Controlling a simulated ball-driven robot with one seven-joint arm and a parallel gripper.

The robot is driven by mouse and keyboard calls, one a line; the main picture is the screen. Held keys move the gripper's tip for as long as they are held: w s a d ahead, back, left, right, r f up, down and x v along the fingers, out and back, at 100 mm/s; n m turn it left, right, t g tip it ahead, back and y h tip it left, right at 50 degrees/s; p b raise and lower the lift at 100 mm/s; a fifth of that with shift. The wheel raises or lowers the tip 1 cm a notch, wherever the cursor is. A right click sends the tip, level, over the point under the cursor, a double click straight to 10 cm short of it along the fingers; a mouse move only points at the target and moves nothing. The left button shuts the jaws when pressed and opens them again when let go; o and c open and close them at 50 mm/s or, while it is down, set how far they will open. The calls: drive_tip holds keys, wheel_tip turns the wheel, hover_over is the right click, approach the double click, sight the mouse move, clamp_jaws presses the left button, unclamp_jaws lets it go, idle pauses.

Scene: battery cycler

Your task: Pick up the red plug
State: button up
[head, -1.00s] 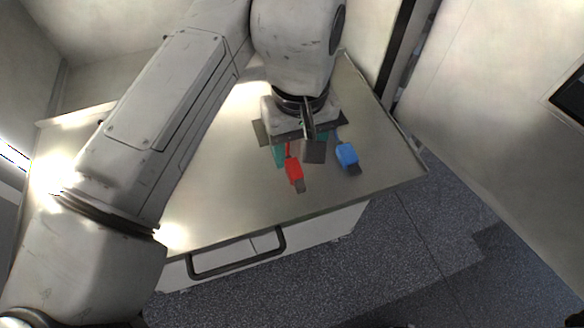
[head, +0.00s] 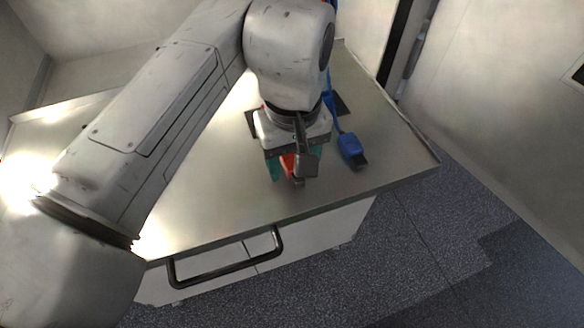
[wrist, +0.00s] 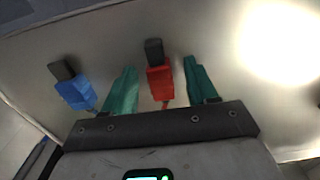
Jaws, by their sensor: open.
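The red plug (wrist: 160,82) lies on the table top, with its dark tip pointing away from my gripper in the wrist view. In the head view the red plug (head: 288,164) shows partly, mostly covered by my wrist parts. My gripper (wrist: 161,76) is open, with its two green fingers on either side of the red plug and a gap to each. In the head view my gripper (head: 287,172) is over the plug near the table's front part. Whether the fingers touch the table cannot be told.
A blue plug (head: 352,149) with a blue cable lies to the right of my gripper; it also shows at left in the wrist view (wrist: 74,91). The table top (head: 230,190) is clear at the left and front. A drawer handle (head: 226,262) juts from the front.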

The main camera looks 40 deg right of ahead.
drive_tip(key=shift+c, duration=0.2)
clamp_jaws()
idle(0.3)
drive_tip(key=shift+r, duration=0.1)
